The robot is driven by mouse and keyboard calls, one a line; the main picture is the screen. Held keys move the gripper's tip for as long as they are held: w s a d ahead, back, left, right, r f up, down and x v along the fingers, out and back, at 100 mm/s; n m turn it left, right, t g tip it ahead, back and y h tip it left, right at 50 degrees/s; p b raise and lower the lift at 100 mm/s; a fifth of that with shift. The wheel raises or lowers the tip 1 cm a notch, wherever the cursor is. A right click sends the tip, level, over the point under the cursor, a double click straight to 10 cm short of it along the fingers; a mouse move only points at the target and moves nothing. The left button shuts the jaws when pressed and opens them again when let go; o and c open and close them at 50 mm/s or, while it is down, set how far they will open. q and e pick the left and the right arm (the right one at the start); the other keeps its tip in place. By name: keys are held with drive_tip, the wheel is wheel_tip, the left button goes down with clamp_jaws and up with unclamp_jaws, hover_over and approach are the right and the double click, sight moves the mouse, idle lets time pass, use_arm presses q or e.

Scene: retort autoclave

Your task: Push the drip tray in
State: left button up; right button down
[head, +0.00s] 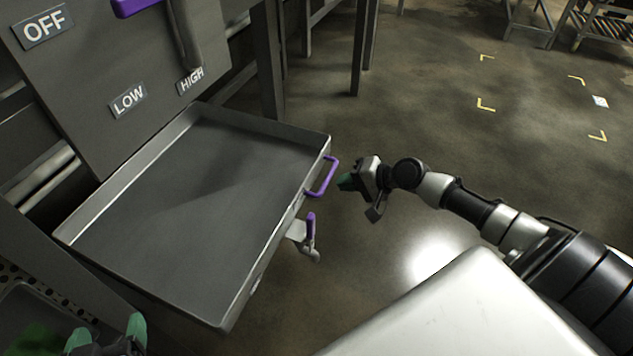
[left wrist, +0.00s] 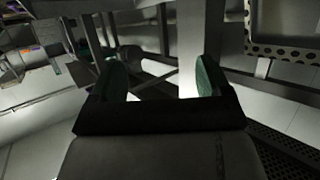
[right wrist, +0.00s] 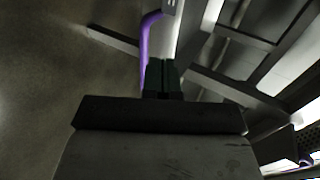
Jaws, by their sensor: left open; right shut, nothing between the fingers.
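The drip tray (head: 190,190) is a wide, shallow, empty grey metal tray that sticks out from under the panel. A purple handle (head: 324,178) is on its front face, and it also shows in the right wrist view (right wrist: 146,45). My right gripper (head: 347,183) is shut and empty, just in front of the handle with a small gap in the head view. Its shut fingers also show in the right wrist view (right wrist: 162,78), close beside the handle. My left gripper (head: 108,336) is open and empty at the bottom left, below the tray's near corner. Its fingers show apart in the left wrist view (left wrist: 160,82).
A second purple-gripped lever (head: 310,228) sits by the tray's front face. A panel (head: 130,70) with OFF, LOW and HIGH labels stands above the tray. A perforated shelf (head: 25,285) is at the lower left. Floor (head: 450,120) beyond my right arm is clear.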

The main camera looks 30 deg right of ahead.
sight(307, 180)
drive_tip(key=x, duration=0.2)
drive_tip(key=b+x, duration=0.1)
drive_tip(key=x, duration=0.1)
drive_tip(key=r+x, duration=0.1)
drive_tip(key=x, duration=0.1)
drive_tip(key=shift+w+a+f, duration=0.1)
drive_tip(key=shift+w+a, duration=0.3)
drive_tip(key=shift+w, duration=0.15)
use_arm(q)
drive_tip(key=shift+w+d+r+t+h, duration=0.25)
drive_tip(key=shift+r+t, duration=0.55)
drive_tip(key=shift+r, duration=0.1)
drive_tip(key=shift+w+d+r+t+h, duration=0.2)
drive_tip(key=shift+w+r+t+h, duration=0.1)
drive_tip(key=shift+r+t, duration=0.55)
drive_tip(key=shift+w+d+r+t+h, duration=0.25)
drive_tip(key=shift+r+t, duration=0.5)
drive_tip(key=shift+r, duration=0.15)
use_arm(e)
drive_tip(key=shift+w+a, duration=0.35)
drive_tip(key=shift+w, duration=0.15)
